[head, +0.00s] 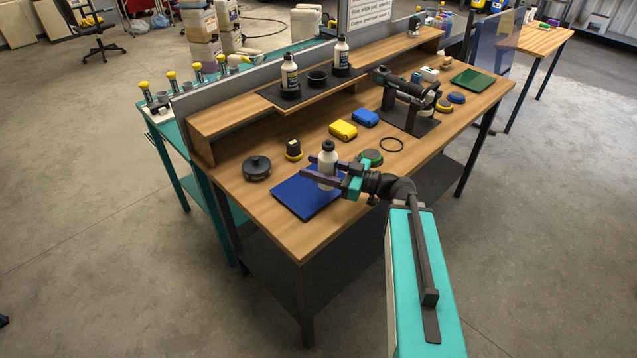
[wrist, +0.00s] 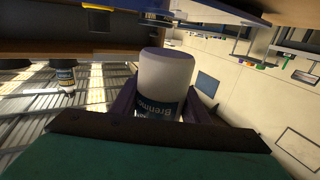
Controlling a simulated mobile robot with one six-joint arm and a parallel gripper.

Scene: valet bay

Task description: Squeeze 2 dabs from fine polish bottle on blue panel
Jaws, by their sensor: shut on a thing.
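My gripper (head: 312,167) is shut around the body of a white bottle (head: 328,157) with a dark cap. The bottle looks upright, cap up, in the head view. Its label is hidden there by the fingers. The wrist view shows its pale base and part of a dark blue label (wrist: 162,108), with only part of a brand name readable. The bottle appears over the back right part of the blue panel (head: 300,200); its height above it is unclear. The panel lies flat on the front left of the bench, and its visible surface is plain blue.
A black holder (head: 315,94) on the raised shelf carries two similar bottles (head: 290,77) (head: 342,55) and an empty ring (head: 317,78) between them.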

